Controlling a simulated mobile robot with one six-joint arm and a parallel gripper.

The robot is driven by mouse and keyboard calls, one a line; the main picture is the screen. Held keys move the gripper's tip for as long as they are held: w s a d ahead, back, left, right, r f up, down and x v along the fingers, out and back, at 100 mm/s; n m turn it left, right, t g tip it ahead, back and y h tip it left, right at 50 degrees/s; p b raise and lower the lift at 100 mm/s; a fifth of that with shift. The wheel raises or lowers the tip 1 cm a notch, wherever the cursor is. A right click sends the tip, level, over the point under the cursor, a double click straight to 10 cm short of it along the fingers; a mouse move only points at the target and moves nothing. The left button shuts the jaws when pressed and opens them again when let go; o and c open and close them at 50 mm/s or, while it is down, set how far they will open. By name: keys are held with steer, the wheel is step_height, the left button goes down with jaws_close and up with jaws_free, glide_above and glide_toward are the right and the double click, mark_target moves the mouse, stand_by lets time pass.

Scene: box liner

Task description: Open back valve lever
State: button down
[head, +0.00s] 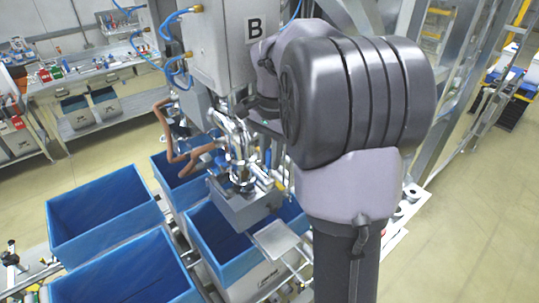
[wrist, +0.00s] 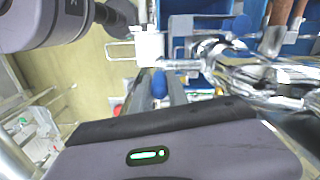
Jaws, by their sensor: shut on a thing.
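The shiny metal valve assembly (head: 238,140) hangs under the white machine marked B in the head view. It fills the right side of the wrist view (wrist: 265,80). My gripper (head: 258,108) reaches the upper part of this assembly from the right, largely hidden behind my arm. Its dark body with a green light (wrist: 180,150) fills the bottom of the wrist view. It is shut at the valve, apparently on the back valve lever; the fingertips and the held part are hidden. I cannot tell the lever's angle.
A metal nozzle box (head: 245,208) sits below the valves over a blue-lined box (head: 215,240). More blue-lined boxes (head: 105,215) stand to the left. Brown bent hoses (head: 180,155) and blue air tubes (head: 165,25) lie left of the valves. The machine housing (head: 225,50) is close above.

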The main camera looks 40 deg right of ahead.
steer(key=c, duration=1.3)
jaws_free()
steer(key=shift+d, duration=0.1)
